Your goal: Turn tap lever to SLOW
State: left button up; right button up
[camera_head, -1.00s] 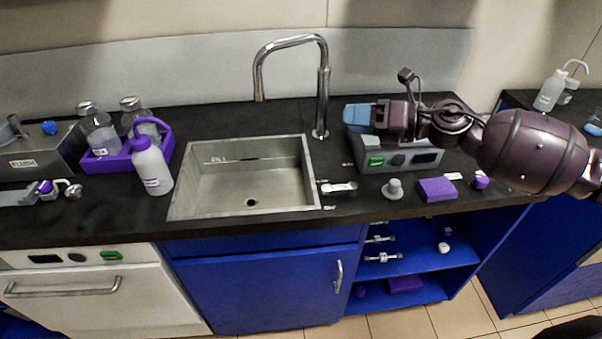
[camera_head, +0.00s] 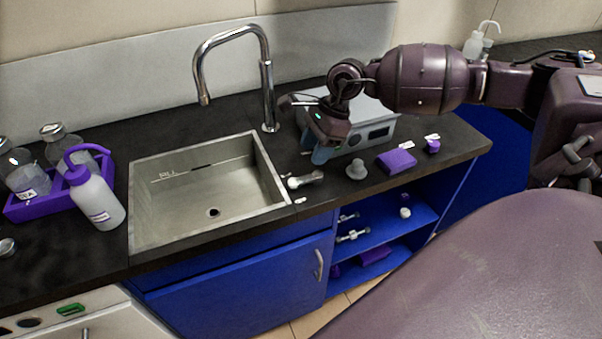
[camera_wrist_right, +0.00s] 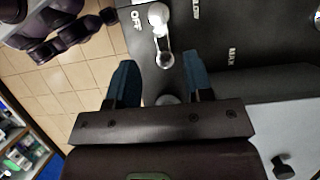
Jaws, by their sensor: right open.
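The tap lever (camera_head: 305,180) is a small pale, metallic handle on the dark counter at the sink's right edge. In the right wrist view the lever (camera_wrist_right: 160,35) has a white knob and a shiny end. The OFF label (camera_wrist_right: 136,20) is left of it, a partly readable label ending in "LOW" (camera_wrist_right: 196,8) is to its right, and MAX (camera_wrist_right: 231,57) is farther right. My right gripper (camera_head: 318,156) is open above the counter just behind the lever. Its blue fingertips (camera_wrist_right: 161,66) stand apart, either side of the lever's shiny end in that view; contact cannot be told. My left gripper is out of view.
A grey device (camera_head: 372,126) stands behind my right gripper. A grey knob-shaped piece (camera_head: 356,169) and a purple block (camera_head: 396,161) lie to the right. The tall faucet (camera_head: 268,95) rises behind the sink (camera_head: 210,205). A wash bottle (camera_head: 95,200) stands at left.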

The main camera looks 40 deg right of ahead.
aim_at(300, 179)
jog(key=x, duration=0.8)
jog(key=shift+c, duration=0.2)
grip_shut()
